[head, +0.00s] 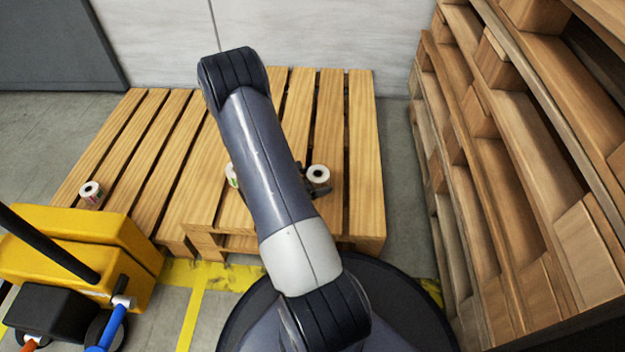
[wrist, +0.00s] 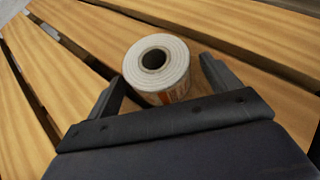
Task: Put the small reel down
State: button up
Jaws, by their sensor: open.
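A small white label reel (head: 319,174) stands upright on the wooden pallet (head: 362,150), to the right of my arm. In the wrist view the reel (wrist: 158,66) shows its dark core hole and an orange print on its side. My gripper (wrist: 160,84) is open, with one finger on each side of the reel. The right finger appears apart from it; whether the left one touches it I cannot tell. In the head view my arm hides part of the pallet.
Another reel (head: 231,175) is partly hidden behind my arm on the left. A third reel (head: 91,192) stands on the left pallet. A yellow pallet truck (head: 80,245) is at the lower left. Stacked pallets (head: 520,150) rise on the right. A pale wall (head: 310,35) is behind.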

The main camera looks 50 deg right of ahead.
aim_at(322, 171)
jog(key=p+v, duration=0.4)
jog(key=v, duration=0.7)
jog(key=shift+w+r, duration=0.1)
jog(key=shift+a+r, duration=0.15)
jog(key=shift+a, duration=0.3)
jog(key=shift+d, duration=0.1)
jog(key=b+x, duration=0.4)
jog(key=x, duration=0.8)
notch_tip(322, 171, up, 2)
jog(key=shift+r+p, duration=0.25)
jog(key=shift+p, duration=0.45)
jog(key=shift+r, duration=0.5)
